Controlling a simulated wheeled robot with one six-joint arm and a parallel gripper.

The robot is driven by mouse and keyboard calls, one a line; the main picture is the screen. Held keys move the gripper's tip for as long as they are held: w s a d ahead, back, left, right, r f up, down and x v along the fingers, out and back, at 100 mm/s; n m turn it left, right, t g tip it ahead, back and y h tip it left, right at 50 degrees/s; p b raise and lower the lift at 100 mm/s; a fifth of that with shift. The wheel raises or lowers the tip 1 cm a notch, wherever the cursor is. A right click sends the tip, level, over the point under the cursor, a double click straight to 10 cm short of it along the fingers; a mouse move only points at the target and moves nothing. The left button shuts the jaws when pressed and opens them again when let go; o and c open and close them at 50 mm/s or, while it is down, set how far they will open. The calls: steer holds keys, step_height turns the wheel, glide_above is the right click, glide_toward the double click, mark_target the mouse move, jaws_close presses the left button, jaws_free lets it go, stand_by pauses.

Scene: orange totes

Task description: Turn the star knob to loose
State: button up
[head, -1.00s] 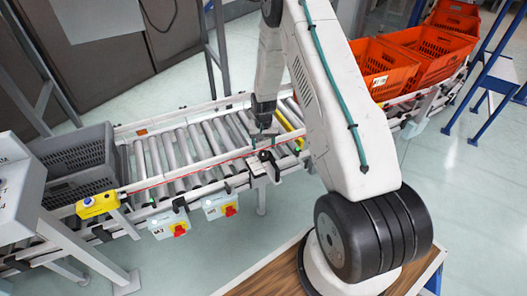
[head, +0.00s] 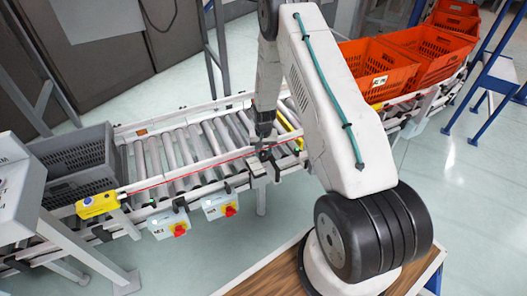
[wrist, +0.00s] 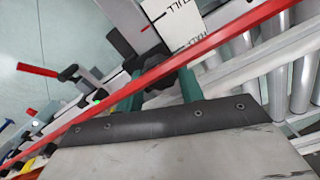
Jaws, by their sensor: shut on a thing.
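The star knob (wrist: 158,70) is a dark, lobed shape in the wrist view, between my two teal fingers. My gripper (wrist: 160,92) is shut on it. A red strip crosses in front, hiding part of the knob and fingers. A white label (wrist: 182,20) with black lettering and a red mark lies just beyond the knob. In the head view my gripper (head: 264,146) is at the near rail of the roller conveyor (head: 190,150). The knob is small and dark there, and its pointing direction cannot be made out.
A grey crate (head: 70,160) stands at the conveyor's left end. Orange totes (head: 375,75) stand at the back right. A yellow box (head: 97,205) and two switch boxes with red knobs (head: 222,206) sit along the near rail. A red cord runs along it.

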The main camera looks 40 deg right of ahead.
steer(key=n, duration=0.5)
steer(key=shift+n, duration=0.4)
steer(key=n, duration=1.2)
steer(key=shift+n, duration=0.3)
steer(key=n, duration=0.5)
steer(key=shift+n, duration=0.4)
steer(key=o, duration=1)
